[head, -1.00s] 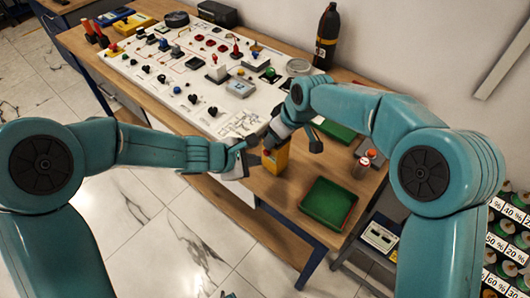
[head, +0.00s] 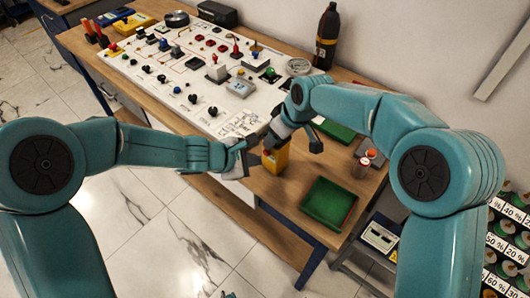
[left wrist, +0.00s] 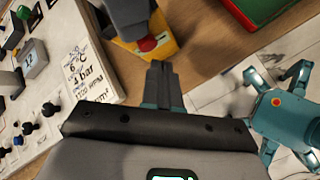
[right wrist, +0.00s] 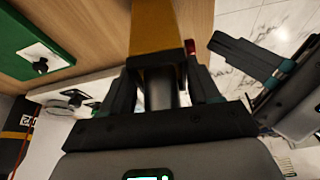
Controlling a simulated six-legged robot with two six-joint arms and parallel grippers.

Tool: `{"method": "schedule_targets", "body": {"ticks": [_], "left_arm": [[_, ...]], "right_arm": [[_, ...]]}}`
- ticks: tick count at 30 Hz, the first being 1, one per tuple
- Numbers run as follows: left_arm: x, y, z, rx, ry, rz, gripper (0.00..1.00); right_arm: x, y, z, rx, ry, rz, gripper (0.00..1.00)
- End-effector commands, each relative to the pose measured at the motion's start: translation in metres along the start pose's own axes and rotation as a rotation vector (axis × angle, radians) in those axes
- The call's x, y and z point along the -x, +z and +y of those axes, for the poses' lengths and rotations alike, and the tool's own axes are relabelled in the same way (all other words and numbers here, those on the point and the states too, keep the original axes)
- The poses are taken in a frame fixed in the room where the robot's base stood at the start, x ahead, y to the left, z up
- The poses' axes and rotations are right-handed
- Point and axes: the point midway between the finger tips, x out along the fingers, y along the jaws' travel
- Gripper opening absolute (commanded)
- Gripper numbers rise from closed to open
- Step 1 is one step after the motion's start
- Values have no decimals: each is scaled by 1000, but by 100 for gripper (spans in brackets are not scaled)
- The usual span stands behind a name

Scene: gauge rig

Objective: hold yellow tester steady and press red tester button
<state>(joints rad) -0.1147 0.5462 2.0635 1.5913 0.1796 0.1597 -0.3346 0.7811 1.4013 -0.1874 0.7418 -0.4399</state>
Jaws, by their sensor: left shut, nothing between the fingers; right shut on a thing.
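The yellow tester (head: 276,161) stands near the front edge of the wooden table. My right gripper (head: 270,139) is shut on its upper part, as the right wrist view also shows the tester (right wrist: 156,28) between the fingers. The red button (left wrist: 147,44) is on the tester's side facing my left gripper; it shows at the edge in the right wrist view (right wrist: 190,46). My left gripper (head: 250,159) is shut and empty, its tips (left wrist: 160,68) just short of the button. I cannot tell whether they touch it.
A white panel (head: 215,122) with knobs and sockets lies left of the tester. A green tray (head: 328,204) is to the right, with small cylinders (head: 363,165) behind it. A dark bottle (head: 327,38) stands at the back. Bare table lies between tester and tray.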

Motion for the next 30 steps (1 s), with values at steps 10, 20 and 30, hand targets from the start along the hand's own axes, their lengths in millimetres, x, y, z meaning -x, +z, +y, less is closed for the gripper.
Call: {"method": "schedule_targets", "body": {"ticks": [10,20,30], "left_arm": [[-6,4,4,-2,-1,0,0],[-7,5,4,-1,-1,0,0],[-9,7,7,-2,0,0,0]], "right_arm": [[0,0,0,0,0,1,20],[0,0,0,0,0,1,20],[0,0,0,0,0,1,20]]}}
